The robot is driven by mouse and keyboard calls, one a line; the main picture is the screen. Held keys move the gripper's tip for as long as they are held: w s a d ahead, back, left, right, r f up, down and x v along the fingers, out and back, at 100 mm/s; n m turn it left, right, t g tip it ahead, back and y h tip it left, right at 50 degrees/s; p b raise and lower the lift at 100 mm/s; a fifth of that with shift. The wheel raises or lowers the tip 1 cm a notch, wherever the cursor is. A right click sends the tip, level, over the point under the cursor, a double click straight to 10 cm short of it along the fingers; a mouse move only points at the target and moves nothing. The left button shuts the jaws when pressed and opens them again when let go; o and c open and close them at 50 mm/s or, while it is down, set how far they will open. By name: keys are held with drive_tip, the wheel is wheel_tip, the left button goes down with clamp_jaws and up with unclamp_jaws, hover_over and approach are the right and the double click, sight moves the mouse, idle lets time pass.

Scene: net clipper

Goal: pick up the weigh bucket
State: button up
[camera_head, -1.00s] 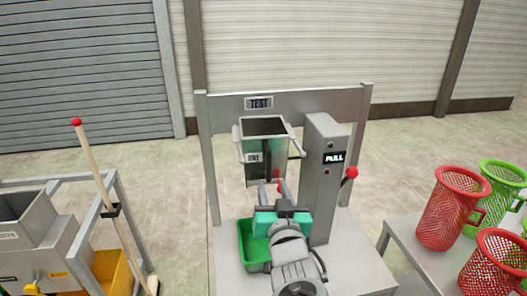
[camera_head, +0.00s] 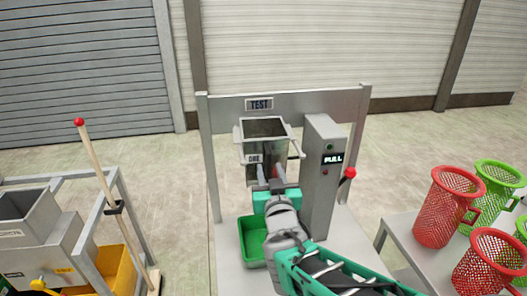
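A green open-topped bucket (camera_head: 254,240), which I take to be the weigh bucket, stands on the grey stand's base. It is below the grey hopper (camera_head: 252,137) under the TEST sign. My arm and gripper hide its right side, and no label shows on it. My gripper (camera_head: 271,175) is above and slightly right of the bucket, in front of the hopper's lower part. Its two pale fingers are spread apart and point toward the hopper. Nothing is seen between them; whether they touch the hopper cannot be told.
Red baskets (camera_head: 447,215) and green baskets (camera_head: 497,188) stand on a table at right. A red-tipped pole (camera_head: 104,170) and a grey machine are at left.

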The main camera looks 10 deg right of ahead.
clamp_jaws()
idle(0.9)
drive_tip(key=shift+r, duration=0.15)
idle(0.3)
